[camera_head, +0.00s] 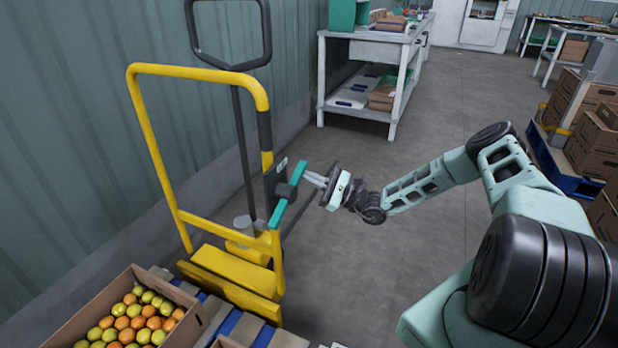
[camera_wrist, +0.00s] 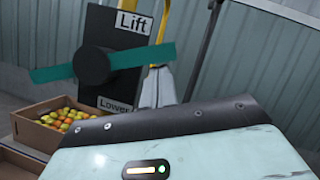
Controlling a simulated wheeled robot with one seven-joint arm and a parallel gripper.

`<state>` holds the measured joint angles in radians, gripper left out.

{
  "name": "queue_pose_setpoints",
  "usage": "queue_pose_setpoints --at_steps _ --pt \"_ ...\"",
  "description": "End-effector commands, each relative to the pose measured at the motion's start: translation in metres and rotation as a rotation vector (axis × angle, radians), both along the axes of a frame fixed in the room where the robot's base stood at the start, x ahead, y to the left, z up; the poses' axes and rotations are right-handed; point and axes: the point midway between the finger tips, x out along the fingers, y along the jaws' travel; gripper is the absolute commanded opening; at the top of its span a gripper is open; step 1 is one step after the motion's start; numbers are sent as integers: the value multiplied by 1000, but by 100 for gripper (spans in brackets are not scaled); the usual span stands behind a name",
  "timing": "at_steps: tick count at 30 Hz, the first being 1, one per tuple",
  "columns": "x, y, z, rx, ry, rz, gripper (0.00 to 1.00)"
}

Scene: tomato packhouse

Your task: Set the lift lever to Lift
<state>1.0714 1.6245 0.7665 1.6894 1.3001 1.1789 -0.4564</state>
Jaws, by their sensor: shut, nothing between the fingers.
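The lift lever (camera_head: 296,180) is a teal bar on a dark round hub, mounted on a dark plate on the yellow-framed lift truck. In the wrist view the lever (camera_wrist: 140,57) lies across the plate, nearly level, its right end a little higher. The plate (camera_wrist: 117,81) has a "Lift" label (camera_wrist: 132,22) above the lever and a "Lower" label (camera_wrist: 115,105) below. My gripper (camera_head: 309,178) is shut and empty, its fingertips close to the lever's upper end in the head view. I cannot tell whether they touch it.
The yellow frame (camera_head: 150,140) stands against a corrugated wall, with a black handle (camera_head: 240,66) behind. A box of tomatoes (camera_head: 192,318) sits in front on a pallet. A white workbench (camera_head: 365,37) stands behind; stacked cartons (camera_head: 592,143) are at right. The floor between is clear.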

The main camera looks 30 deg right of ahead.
Motion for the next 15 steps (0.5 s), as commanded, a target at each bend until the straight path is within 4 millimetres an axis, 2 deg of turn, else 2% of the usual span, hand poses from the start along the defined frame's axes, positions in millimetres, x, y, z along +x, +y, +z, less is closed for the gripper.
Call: queue_pose_setpoints --at_steps 8,15 --pt "8 0 -41 0 0 6 0" --pt "-27 -36 -56 0 1 4 0"
